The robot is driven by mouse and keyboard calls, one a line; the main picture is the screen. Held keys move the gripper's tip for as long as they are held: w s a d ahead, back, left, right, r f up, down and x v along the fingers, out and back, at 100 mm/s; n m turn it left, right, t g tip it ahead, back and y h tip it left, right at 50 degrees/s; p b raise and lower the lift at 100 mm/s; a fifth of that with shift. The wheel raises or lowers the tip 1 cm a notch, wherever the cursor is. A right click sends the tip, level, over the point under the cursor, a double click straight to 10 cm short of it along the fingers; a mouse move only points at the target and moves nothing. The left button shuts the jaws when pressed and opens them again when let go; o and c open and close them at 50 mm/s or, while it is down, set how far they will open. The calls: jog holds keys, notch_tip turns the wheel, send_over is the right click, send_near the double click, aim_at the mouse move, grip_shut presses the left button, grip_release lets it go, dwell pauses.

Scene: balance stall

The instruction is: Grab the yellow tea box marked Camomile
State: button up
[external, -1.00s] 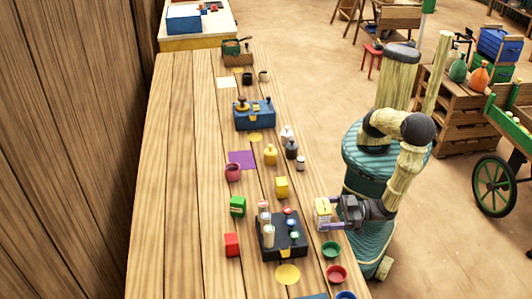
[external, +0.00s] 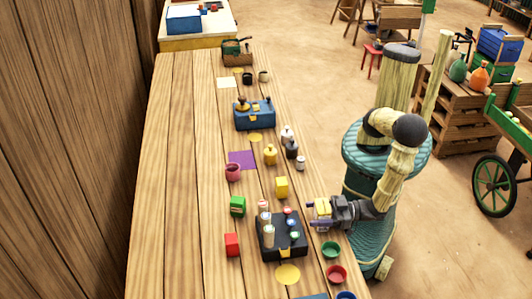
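A yellow tea box (external: 323,208) with a pale side stands near the right edge of the long wooden table. My gripper (external: 315,213) reaches in from the right, its two fingers on either side of this box and extending past it. I cannot make out whether the fingers press on it. A second yellow box (external: 282,187) stands further back and to the left, apart from my gripper. The lettering on both boxes is too small to read, so I cannot tell which is marked Camomile.
A black tray (external: 268,253) with several small jars stands just left of my gripper. A green bowl (external: 330,249) and a red bowl (external: 337,273) are in front. A green box (external: 237,206) and a red box (external: 232,245) stand further left. The table's left side is clear.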

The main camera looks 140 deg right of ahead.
jog(key=shift+c, duration=0.9)
notch_tip(320, 180, up, 10)
jog(key=shift+p, duration=0.55)
jog(key=shift+w, duration=0.1)
